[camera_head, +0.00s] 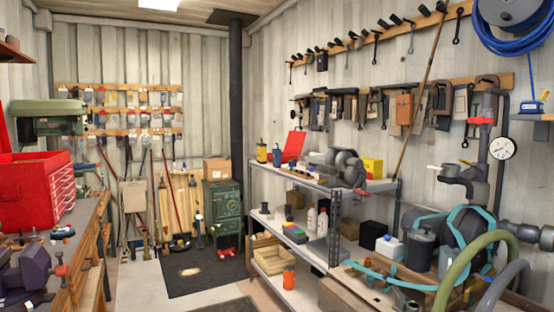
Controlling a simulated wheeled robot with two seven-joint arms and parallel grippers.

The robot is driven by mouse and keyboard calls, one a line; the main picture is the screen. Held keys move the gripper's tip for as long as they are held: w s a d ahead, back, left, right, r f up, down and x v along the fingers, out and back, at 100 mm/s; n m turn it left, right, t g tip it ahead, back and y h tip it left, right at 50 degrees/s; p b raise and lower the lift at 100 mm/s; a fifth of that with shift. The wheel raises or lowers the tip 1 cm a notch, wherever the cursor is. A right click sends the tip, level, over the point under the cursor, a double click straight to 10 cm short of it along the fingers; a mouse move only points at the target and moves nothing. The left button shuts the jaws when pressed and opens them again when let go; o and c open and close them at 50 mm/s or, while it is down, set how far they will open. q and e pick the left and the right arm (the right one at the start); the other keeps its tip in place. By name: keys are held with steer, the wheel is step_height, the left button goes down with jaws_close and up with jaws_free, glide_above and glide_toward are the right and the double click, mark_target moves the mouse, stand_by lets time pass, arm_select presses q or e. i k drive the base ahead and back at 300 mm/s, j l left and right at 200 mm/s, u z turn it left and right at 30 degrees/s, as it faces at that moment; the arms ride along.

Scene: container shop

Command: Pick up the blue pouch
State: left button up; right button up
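I cannot make out a blue pouch for certain. A small blue object (277,156) stands on the top of the grey metal shelf (318,184), next to a yellow-and-dark can (261,152); it is too small to tell what it is. A small blue item (531,107) also shows at the right edge, below the coiled blue hose (520,42). Neither of my grippers shows in the head view.
A workbench (88,232) with a red tool chest (30,190) stands at the left. A cluttered bench with pipes and a green hose (458,262) fills the lower right. Between them is open floor with a dark mat (205,272), leading to a green stove (222,207).

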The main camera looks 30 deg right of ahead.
mark_target(276, 152)
steer(key=i+l, duration=0.2)
steer(key=i, duration=0.3)
steer(key=i+l, duration=0.25)
steer(key=i, duration=0.3)
steer(key=i+l, duration=0.2)
steer(key=i, duration=0.3)
steer(key=l+z, duration=0.05)
